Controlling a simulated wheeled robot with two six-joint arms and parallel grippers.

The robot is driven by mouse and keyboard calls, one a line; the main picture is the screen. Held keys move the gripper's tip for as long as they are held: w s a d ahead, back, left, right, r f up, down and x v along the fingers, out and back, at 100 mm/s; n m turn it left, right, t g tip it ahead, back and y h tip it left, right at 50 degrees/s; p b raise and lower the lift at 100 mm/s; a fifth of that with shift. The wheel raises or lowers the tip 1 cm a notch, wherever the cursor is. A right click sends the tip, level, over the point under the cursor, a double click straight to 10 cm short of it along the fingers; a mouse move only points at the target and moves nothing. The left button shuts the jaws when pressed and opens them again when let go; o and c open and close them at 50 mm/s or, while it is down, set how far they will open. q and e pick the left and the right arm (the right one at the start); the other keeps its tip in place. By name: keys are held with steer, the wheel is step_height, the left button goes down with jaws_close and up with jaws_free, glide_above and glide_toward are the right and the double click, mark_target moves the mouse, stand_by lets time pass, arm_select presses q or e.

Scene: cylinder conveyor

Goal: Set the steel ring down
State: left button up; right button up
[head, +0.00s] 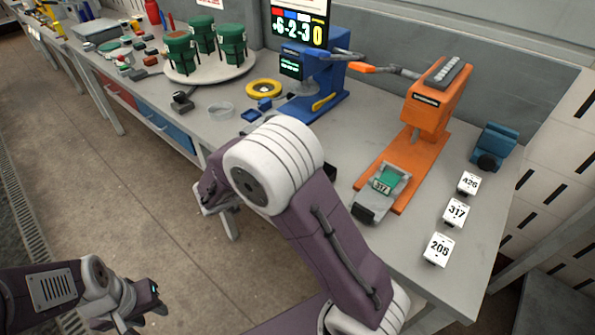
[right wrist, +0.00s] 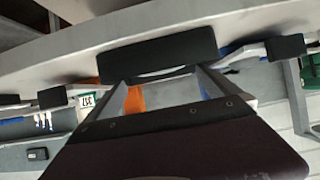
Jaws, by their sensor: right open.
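A grey round ring or shallow dish (head: 221,111), which looks like the steel ring, lies on the workbench between the black clamp-like piece and the blue parts. My right arm's large white joint stands in front of the bench, and its wrist end (head: 213,192) shows partly behind that joint, over the bench's front edge.
The workbench (head: 478,285) carries a blue press (head: 318,90), an orange press (head: 432,110), a yellow ring (head: 263,88) and a round stand (head: 212,74) with green pots. Numbered white cards (head: 438,249) lie at the right. Bare bench top shows around the cards.

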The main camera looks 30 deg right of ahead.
steer(key=v, duration=0.5)
steer(key=shift+a+r, duration=0.15)
steer(key=shift+a, duration=0.05)
steer(key=s+d+r+m+g+p, duration=0.4)
steer(key=s+d+r+p, duration=0.25)
steer(key=d, duration=0.35)
steer(key=s+a+f+n+g+y+p, duration=0.1)
steer(key=s+a+f+n+y, duration=0.1)
steer(key=s+y, duration=0.25)
steer(key=s+a+f+n+g+y+p, duration=0.1)
steer(key=s+a+f+n+y+p, duration=0.15)
steer(key=s, duration=0.35)
steer(key=w+a+f+n+t+y, duration=0.2)
steer(key=a+n, duration=0.4)
steer(key=n, duration=0.6)
steer(key=shift+w+a+f+n+y+b, duration=0.35)
steer(key=shift+f+y, duration=0.25)
steer(key=shift+y, duration=0.6)
